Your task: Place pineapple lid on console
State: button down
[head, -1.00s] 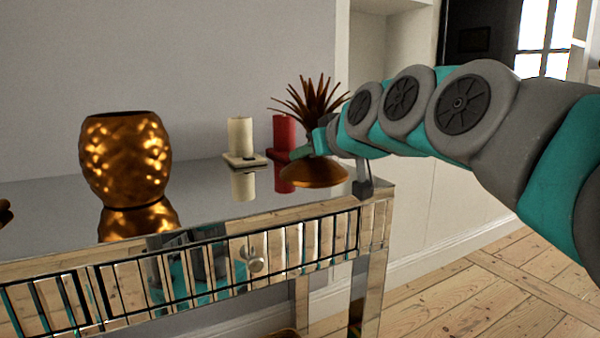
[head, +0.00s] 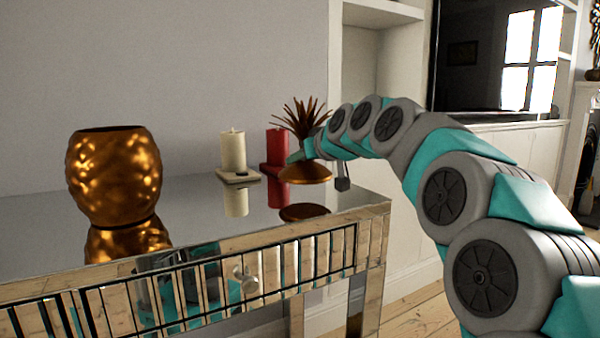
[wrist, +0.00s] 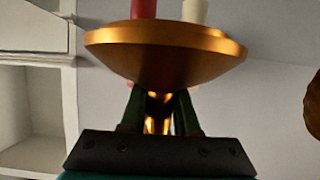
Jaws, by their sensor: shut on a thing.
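The pineapple lid (head: 305,173) is a copper-gold dome with a spiky brown leaf crown. It is held above the right end of the mirrored console (head: 70,200), and its reflection shows below it, apart from it. My gripper (head: 308,150) is shut on the lid, around its upper part under the leaves. In the wrist view the lid (wrist: 165,50) fills the top middle, gripped between the fingers (wrist: 158,110). The golden pineapple body (head: 115,178) stands open-topped on the left of the console.
A cream candle (head: 233,151) and a red candle (head: 277,148) stand on square bases at the console's back, behind the lid. Console top between the pineapple body and the lid is clear. White shelving (head: 380,60) stands to the right.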

aim_at(315, 166)
jog(key=shift+w, duration=1.05)
jog(key=shift+f, duration=1.75)
jog(key=shift+f+b, duration=0.15)
jog(key=shift+b, duration=0.2)
jog(key=c, duration=0.7)
grip_release()
jog(key=shift+o, duration=0.2)
jog(key=v, duration=1.2)
jog(key=shift+p, duration=0.3)
